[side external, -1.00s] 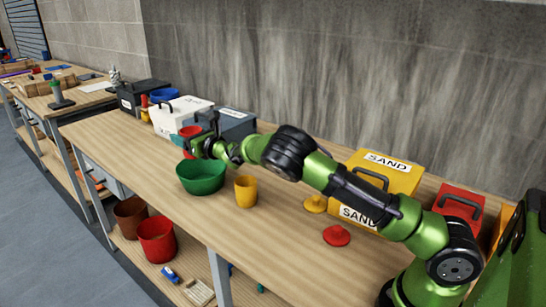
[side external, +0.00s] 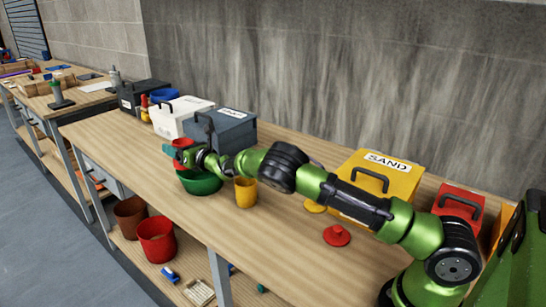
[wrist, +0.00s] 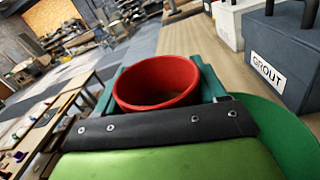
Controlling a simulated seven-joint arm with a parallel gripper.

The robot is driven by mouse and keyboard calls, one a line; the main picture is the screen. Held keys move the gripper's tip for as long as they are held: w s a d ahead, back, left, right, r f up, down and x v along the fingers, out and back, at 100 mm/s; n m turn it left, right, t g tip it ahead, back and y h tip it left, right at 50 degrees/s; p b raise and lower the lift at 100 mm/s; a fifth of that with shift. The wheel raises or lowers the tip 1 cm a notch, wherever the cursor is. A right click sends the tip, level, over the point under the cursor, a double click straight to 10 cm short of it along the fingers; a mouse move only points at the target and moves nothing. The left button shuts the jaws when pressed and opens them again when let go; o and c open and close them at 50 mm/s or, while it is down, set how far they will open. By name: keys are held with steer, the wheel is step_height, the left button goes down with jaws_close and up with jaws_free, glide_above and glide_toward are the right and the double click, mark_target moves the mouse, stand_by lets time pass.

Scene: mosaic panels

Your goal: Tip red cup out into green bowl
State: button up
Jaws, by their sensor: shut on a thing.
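The red cup (side external: 182,143) is held between the teal fingers of my gripper (side external: 174,148), above the far left side of the green bowl. In the wrist view the red cup (wrist: 150,88) shows its open mouth towards the camera, with a brownish inside; I cannot tell what it holds. My gripper (wrist: 157,85) has one finger on each side of it. The side view is too small to tell how far the cup is tilted. The green bowl (side external: 203,187) stands on the bench, partly hidden by my wrist; its edge shows at the right of the wrist view (wrist: 282,128).
A yellow cup (side external: 245,192) stands just right of the bowl. A grey GROUT box (side external: 225,128) and a white box (side external: 180,117) stand behind. The bench front left is clear.

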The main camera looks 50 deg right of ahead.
steer(key=m, duration=0.5)
steer(key=shift+a+r+m+t, duration=0.15)
steer(key=shift+r+m+t, duration=0.1)
steer(key=shift+m+t, duration=0.15)
steer(key=m, duration=0.2)
steer(key=m+h, duration=0.1)
steer(key=m, duration=0.1)
steer(key=shift+d+f, duration=0.2)
steer(key=shift+f, duration=0.2)
steer(key=m, duration=0.1)
steer(key=f+m, duration=0.1)
steer(key=m, duration=0.1)
steer(key=m+h, duration=0.1)
steer(key=m, duration=0.1)
steer(key=shift+d+f+t, duration=0.25)
steer(key=shift+d+t, duration=0.1)
steer(key=shift+t, duration=0.05)
steer(key=m, duration=0.3)
steer(key=d+m+h, duration=0.1)
steer(key=shift+s+f, duration=0.1)
steer(key=shift+f, duration=0.3)
steer(key=shift+d+f+m, duration=0.15)
steer(key=shift+f+m, duration=0.1)
steer(key=shift+m, duration=0.75)
steer(key=shift+s, duration=0.1)
steer(key=shift+f, duration=0.1)
